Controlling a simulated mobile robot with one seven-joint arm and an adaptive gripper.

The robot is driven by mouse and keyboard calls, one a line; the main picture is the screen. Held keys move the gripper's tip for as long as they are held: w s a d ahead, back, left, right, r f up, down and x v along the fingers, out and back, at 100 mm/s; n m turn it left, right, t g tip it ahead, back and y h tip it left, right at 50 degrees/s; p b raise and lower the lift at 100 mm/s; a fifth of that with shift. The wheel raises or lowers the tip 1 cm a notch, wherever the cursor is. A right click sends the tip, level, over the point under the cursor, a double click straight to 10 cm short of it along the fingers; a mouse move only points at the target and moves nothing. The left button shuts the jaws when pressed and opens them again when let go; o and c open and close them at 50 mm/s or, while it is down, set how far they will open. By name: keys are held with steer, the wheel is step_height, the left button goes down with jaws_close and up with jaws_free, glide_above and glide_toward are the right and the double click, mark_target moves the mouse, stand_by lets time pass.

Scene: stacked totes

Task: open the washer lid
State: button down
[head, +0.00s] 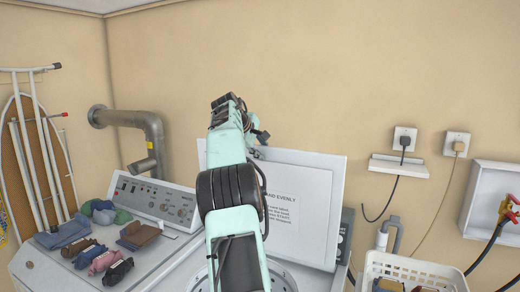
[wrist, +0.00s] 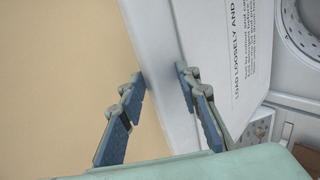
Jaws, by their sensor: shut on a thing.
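The washer lid (head: 330,175) is a white panel with a printed label. In the head view it stands raised and steeply tilted behind the tub opening, near the wall. In the wrist view my gripper (wrist: 161,77) has its two blue fingers on either side of the lid's edge (wrist: 168,50), shut on it. The lid's label side also shows there. In the head view my arm crosses in front of the lid and hides its middle-left part, and my fingertips cannot be made out. The washer's tub rim (head: 283,280) shows partly beside my arm.
To the left is a machine's control panel (head: 150,194), with several folded or rolled cloths (head: 105,260) in front of it. A white basket (head: 415,268) stands at the lower right. A pipe (head: 135,118), an ironing board (head: 30,150) and wall outlets (head: 405,138) are along the walls.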

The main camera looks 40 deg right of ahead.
steer(key=c, duration=1.8)
jaws_free()
steer(key=shift+s+d+f, duration=0.2)
steer(key=shift+f, duration=0.5)
steer(key=shift+c, duration=0.2)
steer(key=shift+w+d, duration=0.1)
steer(key=shift+d, duration=0.05)
steer(key=shift+r, duration=0.15)
steer(key=shift+a+r, duration=0.25)
steer(key=shift+a, duration=0.1)
steer(key=v, duration=1.1)
steer(key=shift+r, duration=0.25)
